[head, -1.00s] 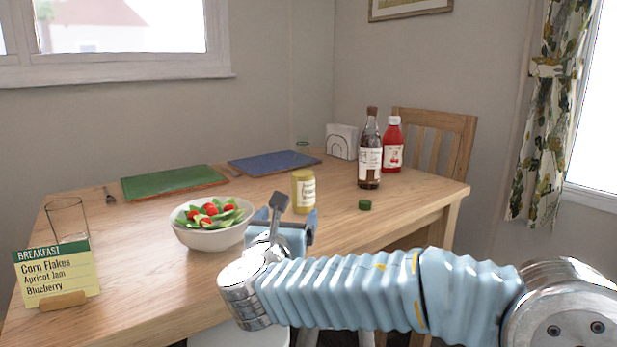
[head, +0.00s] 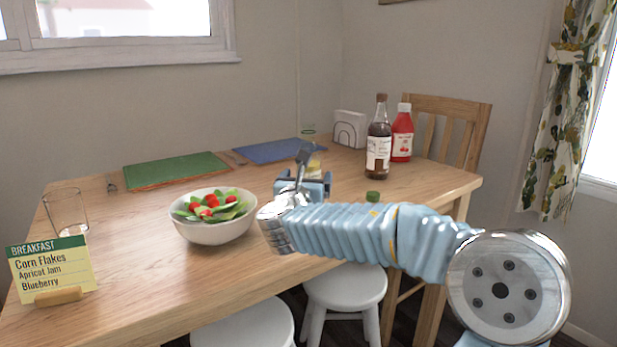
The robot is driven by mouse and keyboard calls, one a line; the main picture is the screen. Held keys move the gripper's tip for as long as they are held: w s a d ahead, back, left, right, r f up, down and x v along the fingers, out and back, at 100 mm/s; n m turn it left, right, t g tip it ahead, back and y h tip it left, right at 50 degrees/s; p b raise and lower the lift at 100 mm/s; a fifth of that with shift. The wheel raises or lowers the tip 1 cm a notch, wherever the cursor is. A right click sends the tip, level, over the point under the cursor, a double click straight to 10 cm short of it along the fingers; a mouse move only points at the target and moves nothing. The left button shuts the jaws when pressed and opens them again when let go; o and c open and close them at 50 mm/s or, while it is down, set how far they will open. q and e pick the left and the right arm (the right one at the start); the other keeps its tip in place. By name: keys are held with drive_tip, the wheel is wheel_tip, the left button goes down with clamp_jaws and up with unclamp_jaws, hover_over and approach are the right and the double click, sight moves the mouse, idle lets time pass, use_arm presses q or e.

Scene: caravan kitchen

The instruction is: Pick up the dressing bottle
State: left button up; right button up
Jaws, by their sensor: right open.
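A green cap (head: 373,196) lies on the table to the right. My left gripper is not in view.
A salad bowl (head: 212,232) stands left of my right gripper. A dark sauce bottle (head: 378,150) and a red ketchup bottle (head: 402,138) stand right, near a napkin holder (head: 350,128). A breakfast card (head: 52,272) and glass (head: 66,212) are left. White stools (head: 345,287) stand below.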

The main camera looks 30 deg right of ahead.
drive_tip(key=shift+x, duration=1.25)
drive_tip(key=c, duration=1.2)
drive_tip(key=shift+c, duration=0.5)
drive_tip(key=shift+r, duration=0.2)
